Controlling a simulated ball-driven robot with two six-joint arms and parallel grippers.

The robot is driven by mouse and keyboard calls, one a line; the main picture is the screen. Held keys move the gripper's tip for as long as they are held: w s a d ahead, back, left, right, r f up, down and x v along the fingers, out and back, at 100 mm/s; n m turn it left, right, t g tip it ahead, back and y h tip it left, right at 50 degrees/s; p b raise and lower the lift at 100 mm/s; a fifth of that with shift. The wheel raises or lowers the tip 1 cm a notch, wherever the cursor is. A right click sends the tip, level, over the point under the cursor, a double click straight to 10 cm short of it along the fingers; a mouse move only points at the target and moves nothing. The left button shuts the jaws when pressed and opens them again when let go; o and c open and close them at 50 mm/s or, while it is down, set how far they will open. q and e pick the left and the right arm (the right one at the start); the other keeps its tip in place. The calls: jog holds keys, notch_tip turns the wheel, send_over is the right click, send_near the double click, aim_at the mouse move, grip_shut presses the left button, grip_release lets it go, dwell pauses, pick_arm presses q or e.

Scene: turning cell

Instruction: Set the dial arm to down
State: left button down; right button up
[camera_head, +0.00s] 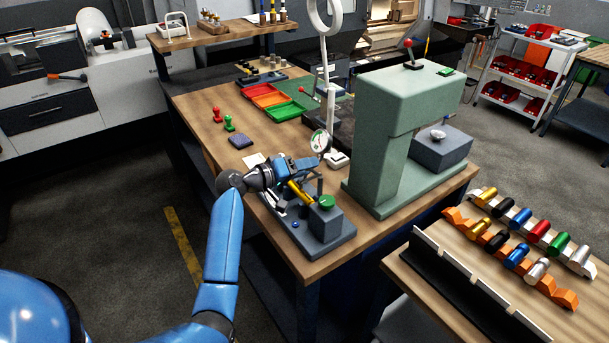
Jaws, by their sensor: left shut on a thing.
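The dial gauge (320,142), with a round white face, stands raised above a grey fixture (337,243) at the bench's front corner. The fixture carries a green knob (327,201) on a grey block and a yellow bar (299,191). My left gripper (312,163) reaches in from the left, just below the dial, and is shut on the dial arm. Its jaws hide most of the dial arm, so its exact angle is hard to tell. My right gripper is out of view.
A green press-like machine (407,100) stands close on the right of the fixture. A side table (440,290) holds coloured cylinders.

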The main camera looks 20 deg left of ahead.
pick_arm(q)
jog(key=shift+d, duration=0.2)
dwell(0.3)
jog(key=c, duration=1.1)
grip_release()
jog(key=shift+f, duration=0.1)
jog(key=o, duration=0.4)
jog(key=shift+w+d+f, duration=0.1)
jog(key=shift+w+d, duration=0.1)
jog(key=shift+s+a, duration=0.1)
jog(key=shift+s+a, duration=0.35)
jog(key=shift+a, duration=0.1)
jog(key=b+v, duration=0.2)
jog(key=v, duration=0.7)
jog(key=shift+s, duration=0.25)
jog(key=shift+a, duration=0.1)
